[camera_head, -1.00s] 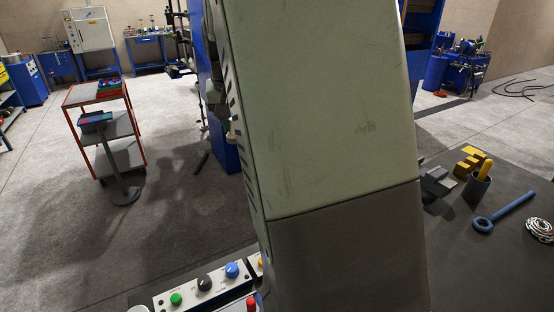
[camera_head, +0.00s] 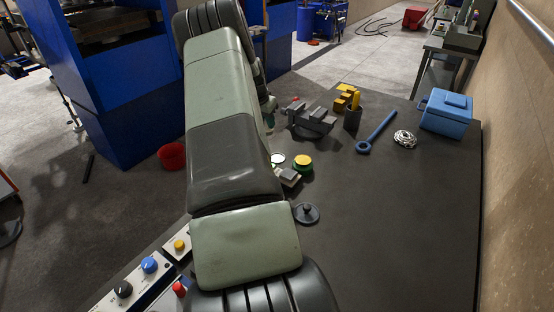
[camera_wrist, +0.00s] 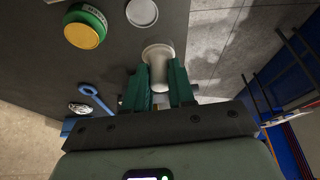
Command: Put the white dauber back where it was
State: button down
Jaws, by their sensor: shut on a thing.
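The white dauber (camera_wrist: 158,72), a pale cylinder with a wider round end, sits between the green fingers of my gripper (camera_wrist: 160,88) in the wrist view. The gripper is shut on it. Its wide end points away from the wrist, over the dark table's edge side. In the head view my arm hides most of the gripper and the dauber. A white round disc (camera_wrist: 142,12) and a green tin with a yellow lid (camera_wrist: 86,28) are just beyond the dauber in the wrist view. The disc (camera_head: 277,159) and tin (camera_head: 303,165) also show in the head view.
A grey vise (camera_head: 309,118), a dark cup (camera_head: 352,120), a blue ring-ended tool (camera_head: 377,132), a coiled bundle (camera_head: 405,138) and a blue box (camera_head: 446,111) stand farther back. A dark knobbed disc (camera_head: 306,212) lies near my arm. The table's right front (camera_head: 410,230) is clear.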

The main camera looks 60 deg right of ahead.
jog(key=shift+m, duration=0.4)
jog(key=shift+s+d+f, duration=0.4)
jog(key=shift+f, duration=1.6)
jog(key=shift+s+d+f, duration=0.4)
jog(key=shift+s+f, duration=0.05)
jog(key=shift+f, duration=1.55)
jog(key=shift+s+d+f, duration=0.4)
jog(key=shift+f, duration=1.6)
jog(key=shift+f, duration=0.15)
jog(key=c, duration=1)
grip_release()
jog(key=shift+o, duration=0.2)
jog(key=v, duration=1.2)
jog(key=shift+w, duration=0.2)
